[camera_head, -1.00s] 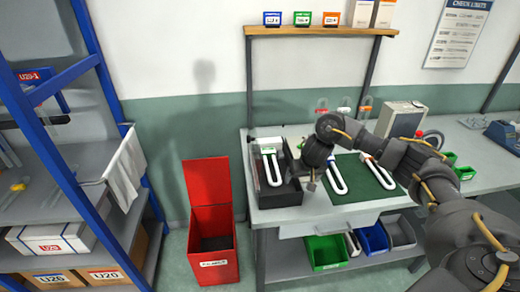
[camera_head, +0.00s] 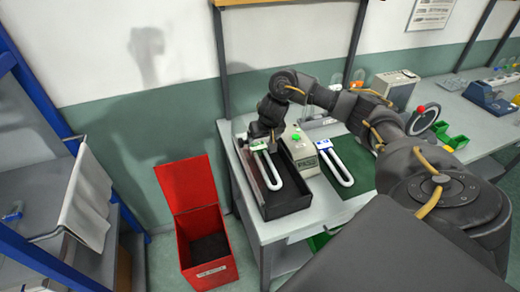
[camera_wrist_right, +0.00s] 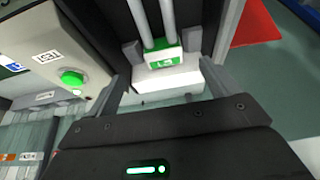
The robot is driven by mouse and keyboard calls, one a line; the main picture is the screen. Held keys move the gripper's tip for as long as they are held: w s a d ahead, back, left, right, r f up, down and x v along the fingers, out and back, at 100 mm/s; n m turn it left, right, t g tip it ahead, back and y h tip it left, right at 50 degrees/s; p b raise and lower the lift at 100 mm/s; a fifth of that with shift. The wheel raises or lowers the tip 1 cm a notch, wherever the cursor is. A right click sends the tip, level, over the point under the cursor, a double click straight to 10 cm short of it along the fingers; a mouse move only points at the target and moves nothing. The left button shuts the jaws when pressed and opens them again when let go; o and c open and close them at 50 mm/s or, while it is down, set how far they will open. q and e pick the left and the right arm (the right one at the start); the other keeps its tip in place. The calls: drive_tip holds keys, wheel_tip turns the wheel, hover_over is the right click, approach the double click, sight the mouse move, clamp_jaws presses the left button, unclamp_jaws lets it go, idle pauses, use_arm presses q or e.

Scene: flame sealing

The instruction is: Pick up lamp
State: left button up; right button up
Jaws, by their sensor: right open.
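A U-shaped lamp (camera_head: 272,172) with white tubes and a white base with a green label lies in a black open tray (camera_head: 288,207) at the bench's left end. My right gripper (camera_head: 264,138) is over its base end, pointing down, with nothing held. In the right wrist view, the open right gripper (camera_wrist_right: 163,62) has one finger on each side of the white and green lamp base (camera_wrist_right: 165,72); I cannot tell whether they touch it. A second lamp (camera_head: 338,165) with a blue label lies on the green mat (camera_head: 358,157). My left gripper is out of view.
A grey box (camera_head: 303,160) with a green button stands close to the tray's right side. A red open bin (camera_head: 205,255) is on the floor left of the bench. A blue-framed shelf (camera_head: 35,105) stands at the far left.

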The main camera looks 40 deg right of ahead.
sight(259, 148)
drive_tip(key=w+f, duration=0.1)
drive_tip(key=f, duration=0.1)
drive_tip(key=shift+w+f+b, duration=0.3)
drive_tip(key=shift+w+b, duration=0.05)
drive_tip(key=shift+w, duration=0.05)
drive_tip(key=b+x, duration=0.1)
drive_tip(key=x, duration=0.2)
drive_tip(key=shift+s+f, duration=0.1)
drive_tip(key=shift+f, duration=0.05)
drive_tip(key=shift+d+f, duration=0.1)
drive_tip(key=shift+f, duration=0.45)
drive_tip(key=shift+w+f, duration=0.1)
drive_tip(key=shift+w, duration=0.2)
drive_tip(key=shift+s, duration=0.1)
drive_tip(key=c, duration=1.2)
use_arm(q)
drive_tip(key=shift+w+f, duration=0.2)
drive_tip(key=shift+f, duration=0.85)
use_arm(e)
drive_tip(key=shift+o, duration=0.2)
